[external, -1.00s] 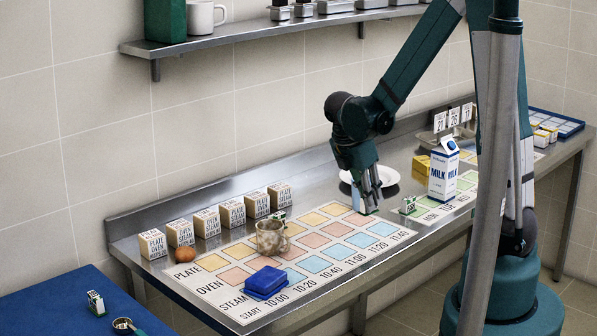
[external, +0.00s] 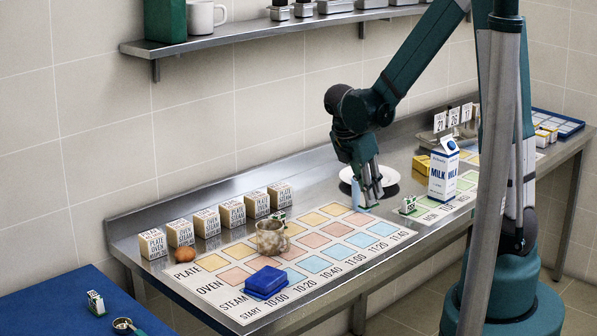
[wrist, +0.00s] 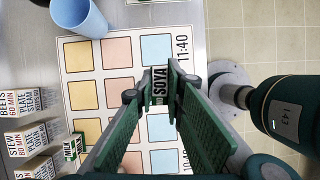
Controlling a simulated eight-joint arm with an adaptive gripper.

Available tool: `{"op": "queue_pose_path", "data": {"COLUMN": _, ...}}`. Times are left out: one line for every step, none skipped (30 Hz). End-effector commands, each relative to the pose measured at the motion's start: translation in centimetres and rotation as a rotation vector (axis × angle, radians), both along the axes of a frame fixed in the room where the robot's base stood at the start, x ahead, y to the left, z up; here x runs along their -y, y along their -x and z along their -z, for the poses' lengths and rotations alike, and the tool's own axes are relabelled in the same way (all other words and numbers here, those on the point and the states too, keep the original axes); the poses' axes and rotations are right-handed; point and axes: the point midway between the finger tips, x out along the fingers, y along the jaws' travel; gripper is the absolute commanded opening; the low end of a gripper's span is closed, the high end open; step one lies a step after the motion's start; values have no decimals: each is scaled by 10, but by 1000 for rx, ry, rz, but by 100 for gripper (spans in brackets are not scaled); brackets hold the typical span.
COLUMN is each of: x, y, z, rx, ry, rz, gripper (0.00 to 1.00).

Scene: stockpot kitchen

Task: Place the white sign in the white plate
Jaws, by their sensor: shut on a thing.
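In the wrist view the sign (wrist: 159,87) sits between my fingertips (wrist: 158,95) and reads SOYA. The fingers hide most of it in the external view.
A light blue cup (wrist: 78,16) stands close to my gripper. A milk carton (external: 443,175) and another small sign (external: 408,206) stand to the right. A glass mug (external: 270,238), blue box (external: 266,281), egg (external: 184,255) and several labelled boxes (external: 231,213) are left.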

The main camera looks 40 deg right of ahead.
Motion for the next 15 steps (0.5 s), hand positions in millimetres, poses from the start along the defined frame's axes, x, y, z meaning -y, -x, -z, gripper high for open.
{"op": "queue_pose_path", "data": {"x": 0, "y": 0, "z": -1, "rx": 0, "ry": 0, "rz": 0, "gripper": 1}}
{"op": "queue_pose_path", "data": {"x": 0, "y": 0, "z": -1, "rx": 0, "ry": 0, "rz": 0, "gripper": 1}}
{"op": "queue_pose_path", "data": {"x": 0, "y": 0, "z": -2, "rx": 0, "ry": 0, "rz": 0, "gripper": 1}}
{"op": "queue_pose_path", "data": {"x": 0, "y": 0, "z": -3, "rx": 0, "ry": 0, "rz": 0, "gripper": 1}}
{"op": "queue_pose_path", "data": {"x": 0, "y": 0, "z": -4, "rx": 0, "ry": 0, "rz": 0, "gripper": 1}}
{"op": "queue_pose_path", "data": {"x": 0, "y": 0, "z": -6, "rx": 0, "ry": 0, "rz": 0, "gripper": 1}}
{"op": "queue_pose_path", "data": {"x": 0, "y": 0, "z": -8, "rx": 0, "ry": 0, "rz": 0, "gripper": 1}}
{"op": "queue_pose_path", "data": {"x": 0, "y": 0, "z": -11, "rx": 0, "ry": 0, "rz": 0, "gripper": 1}}
{"op": "queue_pose_path", "data": {"x": 0, "y": 0, "z": -14, "rx": 0, "ry": 0, "rz": 0, "gripper": 1}}
{"op": "queue_pose_path", "data": {"x": 0, "y": 0, "z": -17, "rx": 0, "ry": 0, "rz": 0, "gripper": 1}}
{"op": "queue_pose_path", "data": {"x": 0, "y": 0, "z": -20, "rx": 0, "ry": 0, "rz": 0, "gripper": 1}}
{"op": "queue_pose_path", "data": {"x": 0, "y": 0, "z": -24, "rx": 0, "ry": 0, "rz": 0, "gripper": 1}}
{"op": "queue_pose_path", "data": {"x": 0, "y": 0, "z": -28, "rx": 0, "ry": 0, "rz": 0, "gripper": 1}}
{"op": "queue_pose_path", "data": {"x": 0, "y": 1, "z": -31, "rx": 0, "ry": 0, "rz": 0, "gripper": 1}}
{"op": "queue_pose_path", "data": {"x": 0, "y": 1, "z": -33, "rx": 0, "ry": 0, "rz": 0, "gripper": 1}}
